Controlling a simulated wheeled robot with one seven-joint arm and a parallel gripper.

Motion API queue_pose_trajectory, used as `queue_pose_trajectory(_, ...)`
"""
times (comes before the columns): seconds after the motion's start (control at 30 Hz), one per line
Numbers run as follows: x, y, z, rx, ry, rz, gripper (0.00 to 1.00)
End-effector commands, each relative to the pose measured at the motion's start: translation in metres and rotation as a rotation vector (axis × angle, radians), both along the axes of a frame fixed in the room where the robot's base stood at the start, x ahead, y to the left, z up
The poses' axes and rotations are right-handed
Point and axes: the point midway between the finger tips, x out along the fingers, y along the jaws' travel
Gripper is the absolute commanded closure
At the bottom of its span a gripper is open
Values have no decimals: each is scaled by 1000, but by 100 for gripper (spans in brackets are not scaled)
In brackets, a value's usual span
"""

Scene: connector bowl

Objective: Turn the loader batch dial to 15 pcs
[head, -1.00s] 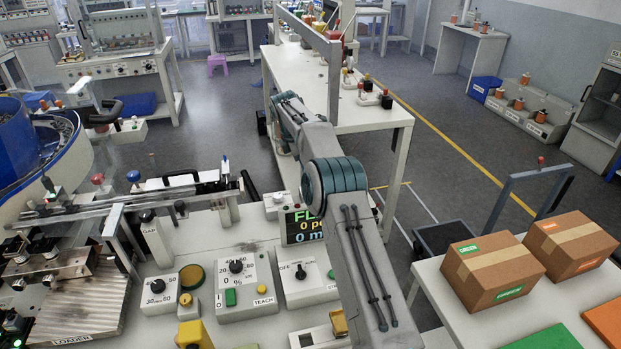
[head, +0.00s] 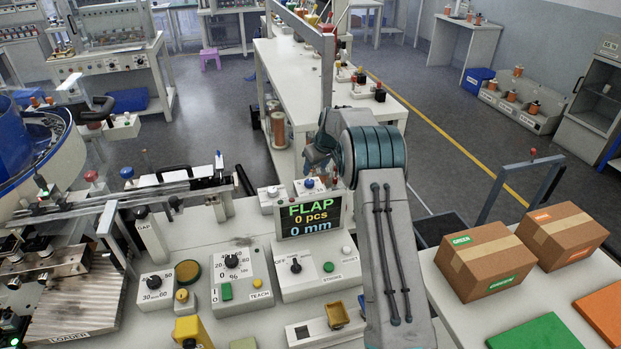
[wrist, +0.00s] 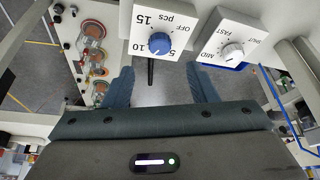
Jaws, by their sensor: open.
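The batch dial is a blue knob (wrist: 159,43) on a white box marked OFF, 5, 10 and 15 pcs, seen upside down in the wrist view. Which mark its pointer faces is too small to tell. In the head view, the blue knob (head: 309,183) stands on its box just behind the FLAP display. My gripper (wrist: 162,76) is open and empty. Its two blue-grey fingers are spread apart, with the dial box beyond the gap between them; I see no contact. In the head view my arm mostly hides the gripper.
A second white box with a pale knob (wrist: 232,51) marked FAST and MID stands beside the dial box. The FLAP display (head: 311,218) stands in front of them. Control boxes with dials (head: 235,275) fill the panel nearer me. Cartons (head: 488,262) sit at right.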

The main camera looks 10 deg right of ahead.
Motion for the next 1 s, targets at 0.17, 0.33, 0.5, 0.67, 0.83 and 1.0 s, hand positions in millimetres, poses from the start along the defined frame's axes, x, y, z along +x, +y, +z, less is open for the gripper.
queue_pose_trajectory(0.17, 11, 5, -30, 0, 3, 2, 48)
queue_pose_trajectory(0.33, 20, 9, -53, -2, 1, 3, 48)
queue_pose_trajectory(0.5, 26, 12, -68, -1, 0, 3, 48)
queue_pose_trajectory(0.67, 28, 13, -74, -1, 0, 2, 48)
queue_pose_trajectory(0.83, 29, 13, -76, -1, 0, 3, 48)
queue_pose_trajectory(1.0, 29, 13, -76, -1, 0, 3, 62)
